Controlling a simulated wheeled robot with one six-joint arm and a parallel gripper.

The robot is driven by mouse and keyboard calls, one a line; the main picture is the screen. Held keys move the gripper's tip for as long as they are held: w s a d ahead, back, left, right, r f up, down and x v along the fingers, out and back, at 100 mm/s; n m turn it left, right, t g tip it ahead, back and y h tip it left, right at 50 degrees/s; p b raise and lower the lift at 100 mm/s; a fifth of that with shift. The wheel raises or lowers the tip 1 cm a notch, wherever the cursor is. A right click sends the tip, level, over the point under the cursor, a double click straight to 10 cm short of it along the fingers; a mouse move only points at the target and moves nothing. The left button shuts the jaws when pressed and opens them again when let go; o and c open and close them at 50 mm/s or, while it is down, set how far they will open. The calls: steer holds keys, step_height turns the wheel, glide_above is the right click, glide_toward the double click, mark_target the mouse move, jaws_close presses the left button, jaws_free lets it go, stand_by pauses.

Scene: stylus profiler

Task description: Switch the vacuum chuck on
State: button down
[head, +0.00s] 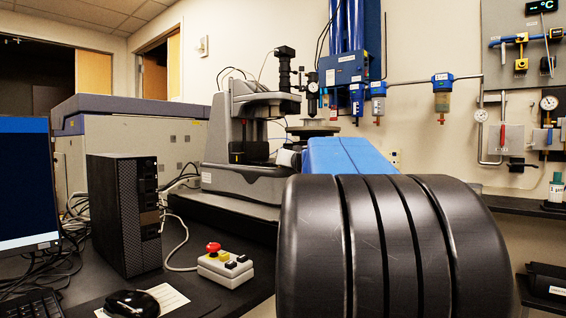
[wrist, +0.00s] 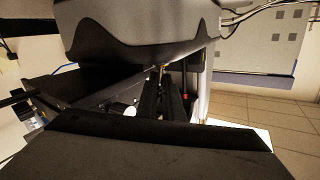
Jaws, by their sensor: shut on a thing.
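The stylus profiler (head: 243,140), grey and black, stands on the dark bench in the middle of the head view. A round disc (head: 313,131) shows beside it, just above my blue arm link. My arm hides the profiler's right front and my gripper in the head view. In the wrist view, the profiler's grey body (wrist: 140,32) fills the top, close by. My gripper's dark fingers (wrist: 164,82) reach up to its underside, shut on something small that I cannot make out. A red-tipped part (wrist: 185,96) is just right of the fingers. The vacuum switch is not clearly recognisable.
A control box (head: 225,267) with a red button stands at the bench front, by a black computer tower (head: 124,213), a mouse (head: 132,303) and a monitor (head: 26,185). Filters (head: 442,95) and gauges line the wall behind. Little free room shows around my gripper.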

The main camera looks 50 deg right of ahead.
stand_by(0.3)
steer(key=c, duration=1.9)
jaws_free()
steer(key=shift+w+r+n+g+y, duration=0.25)
steer(key=shift+n+g, duration=0.1)
steer(key=shift+g, duration=0.3)
steer(key=shift+w+r+n+g+y, duration=0.2)
steer(key=shift+n+g, duration=0.15)
steer(key=shift+g, duration=0.3)
